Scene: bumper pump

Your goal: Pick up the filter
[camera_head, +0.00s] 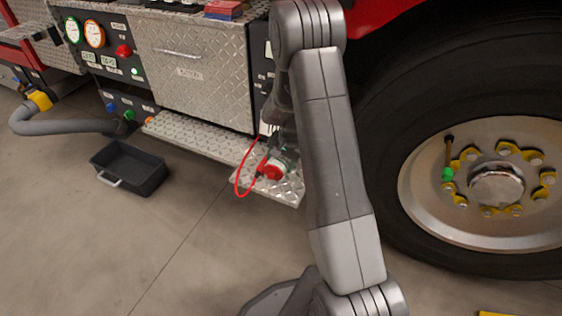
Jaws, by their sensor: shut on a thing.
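My gripper (279,154) points down over the right end of the diamond-plate step, partly hidden behind my own grey arm.
The step (200,137) runs along the truck's side under a closed metal-plate door (193,75). A black tray (128,167) lies on the floor at left, near a grey hose (65,126). A large wheel (480,185) stands at right.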

